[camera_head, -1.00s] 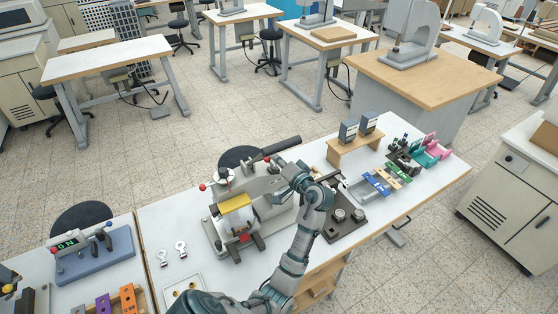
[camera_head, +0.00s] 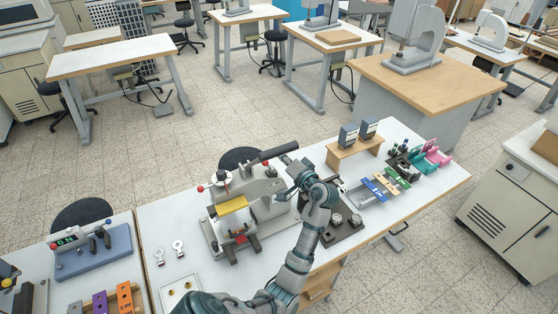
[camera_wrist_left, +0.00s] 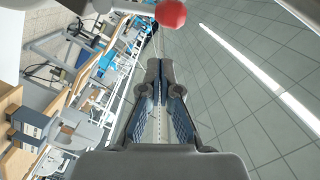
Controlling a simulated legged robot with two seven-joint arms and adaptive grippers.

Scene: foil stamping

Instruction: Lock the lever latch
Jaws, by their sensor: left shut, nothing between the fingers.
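The grey foil stamping press (camera_head: 262,188) stands on the white bench, with a yellow plate (camera_head: 231,206) at its front. A long dark handle (camera_head: 279,151) sticks out at its upper right. A small red knob (camera_head: 201,189) shows at its left side. My left gripper (camera_head: 287,160) is by the press's right side, just below the dark handle; whether they touch is unclear. In the left wrist view its fingers (camera_wrist_left: 160,68) are together and empty. A red ball (camera_wrist_left: 171,13) hangs beyond the fingertips there, apart from them. The lever latch cannot be clearly made out. My right gripper is not in view.
A dark fixture (camera_head: 345,226) stands right of the press, partly behind my forearm. A wooden stand (camera_head: 353,151) with two grey boxes is at the back. Coloured clamps (camera_head: 430,155) sit at the far right. Two small metal parts (camera_head: 178,248) lie left of the press.

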